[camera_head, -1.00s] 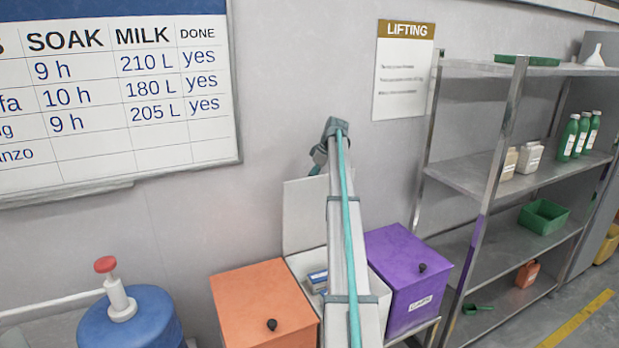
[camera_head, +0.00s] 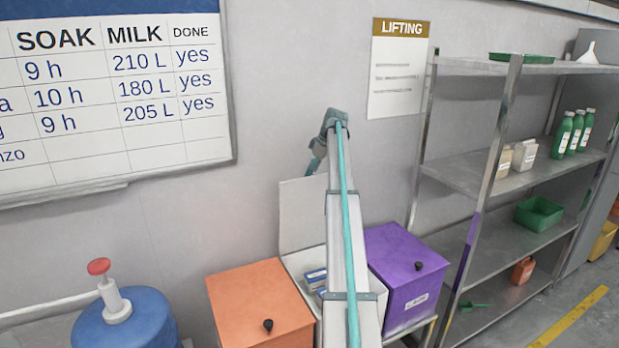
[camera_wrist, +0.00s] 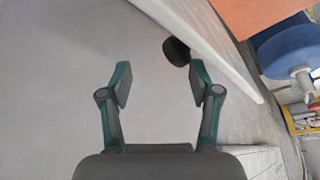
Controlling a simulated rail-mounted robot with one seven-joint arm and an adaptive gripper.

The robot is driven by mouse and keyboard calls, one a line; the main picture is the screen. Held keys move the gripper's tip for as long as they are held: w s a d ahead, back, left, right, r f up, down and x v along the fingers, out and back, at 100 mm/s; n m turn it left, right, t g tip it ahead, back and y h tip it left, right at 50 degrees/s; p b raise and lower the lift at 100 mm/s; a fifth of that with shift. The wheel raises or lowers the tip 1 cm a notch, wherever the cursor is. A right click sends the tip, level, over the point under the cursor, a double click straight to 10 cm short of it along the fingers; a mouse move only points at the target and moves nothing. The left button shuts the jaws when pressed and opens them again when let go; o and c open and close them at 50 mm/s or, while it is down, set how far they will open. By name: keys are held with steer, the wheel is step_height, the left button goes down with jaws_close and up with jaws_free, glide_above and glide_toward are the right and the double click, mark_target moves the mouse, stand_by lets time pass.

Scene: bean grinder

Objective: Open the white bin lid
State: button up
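The white bin (camera_head: 287,264) stands between an orange bin and a purple bin. Its white lid (camera_head: 302,214) is raised and leans upright near the wall, with small blue-and-white boxes (camera_head: 314,279) showing inside the bin. My arm hides the bin's middle and right part. In the wrist view, my gripper (camera_wrist: 161,85) is open with nothing between its fingers. The lid (camera_wrist: 205,38) runs diagonally there, and its dark round knob (camera_wrist: 176,51) is just beyond the right finger. I cannot tell whether that finger touches the knob.
A blue drum (camera_head: 125,322) with a red-topped pump (camera_head: 113,296) stands further left. A metal shelf (camera_head: 480,172) is at the right. The wall is close behind the lid.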

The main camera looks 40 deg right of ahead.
steer(key=v, duration=0.8)
steer(key=shift+s+r, duration=0.25)
steer(key=shift+r, duration=0.05)
steer(key=shift+d, duration=0.1)
